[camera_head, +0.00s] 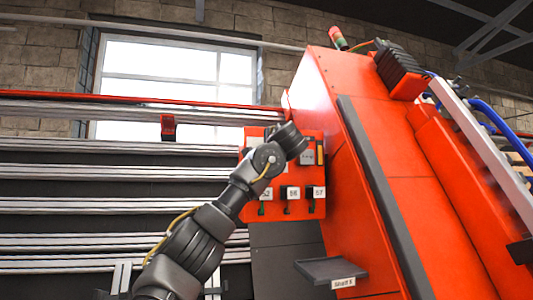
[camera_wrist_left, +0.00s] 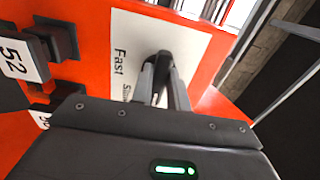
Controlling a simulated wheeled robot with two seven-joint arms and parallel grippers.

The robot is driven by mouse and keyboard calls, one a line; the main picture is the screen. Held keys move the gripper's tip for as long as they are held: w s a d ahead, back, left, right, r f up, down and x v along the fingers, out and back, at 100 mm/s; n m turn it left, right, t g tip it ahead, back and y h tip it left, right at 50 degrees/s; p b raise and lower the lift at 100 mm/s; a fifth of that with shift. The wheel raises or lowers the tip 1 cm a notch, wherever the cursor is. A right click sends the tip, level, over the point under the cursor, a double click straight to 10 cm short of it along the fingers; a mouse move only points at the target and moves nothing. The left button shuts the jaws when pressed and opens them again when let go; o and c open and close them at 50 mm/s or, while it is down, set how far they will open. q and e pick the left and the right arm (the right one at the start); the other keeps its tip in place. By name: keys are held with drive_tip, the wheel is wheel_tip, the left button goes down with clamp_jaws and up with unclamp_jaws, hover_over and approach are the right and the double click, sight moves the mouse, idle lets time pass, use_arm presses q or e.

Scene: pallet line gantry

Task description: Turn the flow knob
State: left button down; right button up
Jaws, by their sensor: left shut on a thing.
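The flow knob (camera_wrist_left: 163,62) is a small dark grey part on a white plate (camera_wrist_left: 195,45) marked "Fast" and a second, partly hidden word. My left gripper (camera_wrist_left: 162,78) is shut on the knob, and its fingers hide most of it. In the head view my left arm reaches up from the bottom to the red control panel (camera_head: 249,152), and the wrist hides the knob there. My right gripper is in neither view.
Below the plate, the panel carries a row of black switches with white number tags, such as 56 (camera_head: 293,193) and 57 (camera_head: 319,192). A tall red machine housing (camera_head: 345,120) stands right of it. A dark shelf (camera_head: 330,270) juts out below.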

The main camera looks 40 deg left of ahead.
use_arm(q)
drive_tip(key=shift+f, duration=0.1)
drive_tip(key=c, duration=1.4)
unclamp_jaws()
drive_tip(key=shift+o, duration=0.2)
drive_tip(key=b+v, duration=0.6)
drive_tip(key=v, duration=0.4)
drive_tip(key=shift+s+d, duration=0.25)
drive_tip(key=shift+d, duration=0.05)
